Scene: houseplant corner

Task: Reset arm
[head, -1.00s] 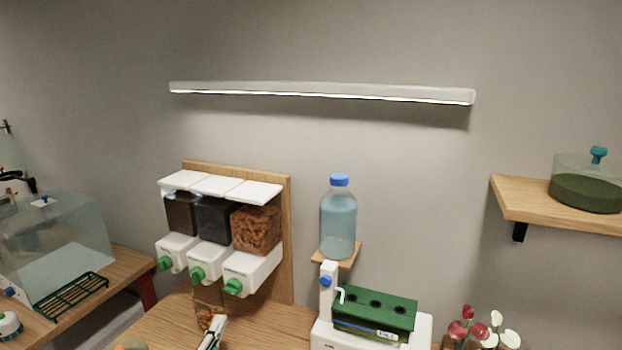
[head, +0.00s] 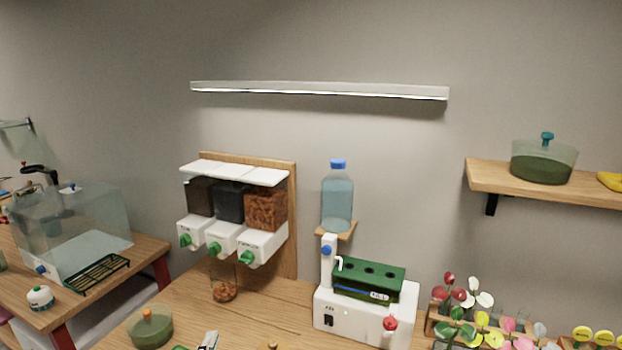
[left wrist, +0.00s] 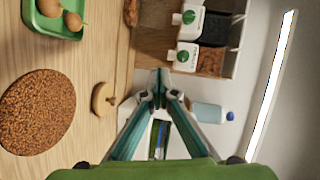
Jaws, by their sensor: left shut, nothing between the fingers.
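My left gripper (head: 208,341) shows only as a small tip at the bottom edge of the head view, over the wooden counter (head: 180,305). In the left wrist view its fingers (left wrist: 159,92) come together at the tips, shut and empty. A round wooden knob-like piece (left wrist: 104,99) and a brown granular disc (left wrist: 38,112) lie to the left of the fingers there. My right gripper is in neither view.
A three-bin dispenser (head: 234,207) stands behind a glass jar of brown bits (head: 224,284). A white machine with a green block (head: 368,281) and a blue-capped bottle (head: 337,198) stand right of it. A lidded green bowl (head: 150,328) and flowers (head: 480,320) are near the front.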

